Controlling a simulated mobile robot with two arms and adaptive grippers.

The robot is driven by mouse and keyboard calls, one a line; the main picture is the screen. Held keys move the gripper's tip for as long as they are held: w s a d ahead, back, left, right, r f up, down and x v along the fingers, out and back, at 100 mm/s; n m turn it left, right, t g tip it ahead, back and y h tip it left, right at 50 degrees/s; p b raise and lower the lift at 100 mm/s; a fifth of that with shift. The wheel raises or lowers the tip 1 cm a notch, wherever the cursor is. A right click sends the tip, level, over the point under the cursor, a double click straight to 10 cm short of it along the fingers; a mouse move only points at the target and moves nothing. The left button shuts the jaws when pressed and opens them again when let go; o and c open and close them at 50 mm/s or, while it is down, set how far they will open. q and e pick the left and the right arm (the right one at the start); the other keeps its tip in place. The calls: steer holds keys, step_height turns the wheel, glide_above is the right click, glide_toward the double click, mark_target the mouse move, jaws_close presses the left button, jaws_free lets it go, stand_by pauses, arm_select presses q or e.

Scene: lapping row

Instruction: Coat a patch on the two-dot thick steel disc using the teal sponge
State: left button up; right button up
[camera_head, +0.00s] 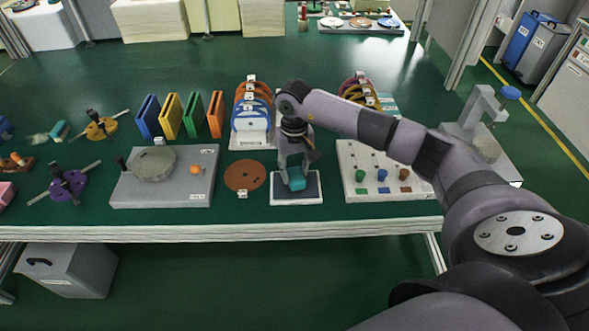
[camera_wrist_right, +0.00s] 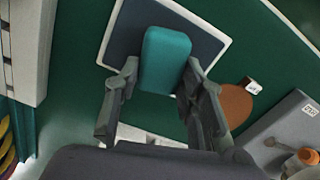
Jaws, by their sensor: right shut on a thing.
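My right gripper (camera_head: 296,172) is shut on the teal sponge (camera_head: 296,184). In the right wrist view the sponge (camera_wrist_right: 165,60) sits between the two fingers (camera_wrist_right: 163,85). The sponge is over a dark pad in a white-rimmed tray (camera_head: 312,199); I cannot tell whether it touches the pad. A thick steel disc (camera_head: 153,165) lies on a grey plate (camera_head: 165,198) to the left. Its dot marks are too small to make out. My left gripper is not in view.
A flat brown disc (camera_head: 244,175) lies between the grey plate and the tray. A pale board with coloured knobs (camera_head: 362,197) is to the right. Colored upright panels (camera_head: 171,115) and racked rings (camera_head: 252,108) stand behind. Purple and orange tools (camera_head: 67,183) are at left.

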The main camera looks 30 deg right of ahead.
mark_target(294, 172)
steer(key=shift+r+p, duration=1.3)
steer(key=shift+r, duration=1.75)
